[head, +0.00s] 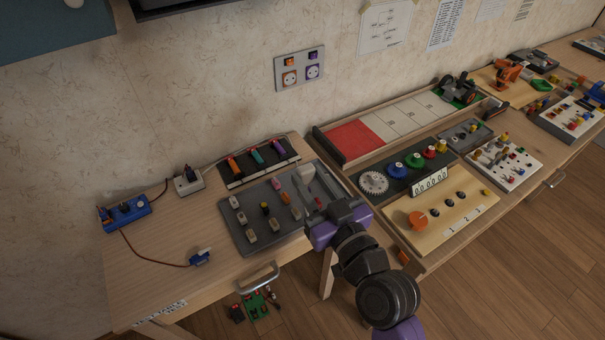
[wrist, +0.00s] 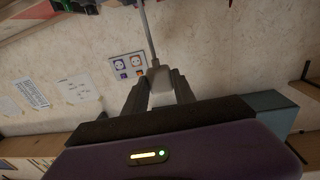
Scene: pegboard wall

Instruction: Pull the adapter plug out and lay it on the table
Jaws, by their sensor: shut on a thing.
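My gripper (head: 316,192) is over the right part of the grey tray (head: 238,240). In the wrist view my gripper (wrist: 160,92) is shut on a pale grey plug-like piece (wrist: 161,80), with a finger on each side. A thin pale cord or rod (wrist: 147,30) runs from this piece to the top of the picture. A pale block (head: 306,172) shows just ahead of my gripper in the head view; I cannot tell for sure that it is the held piece. Whether the held piece touches the tray is hidden.
Several small parts stand in the tray. A white socket block (head: 188,181), a blue power strip (head: 127,212) and a corded blue plug (head: 200,257) are at left. A wall socket plate (head: 300,68) is above.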

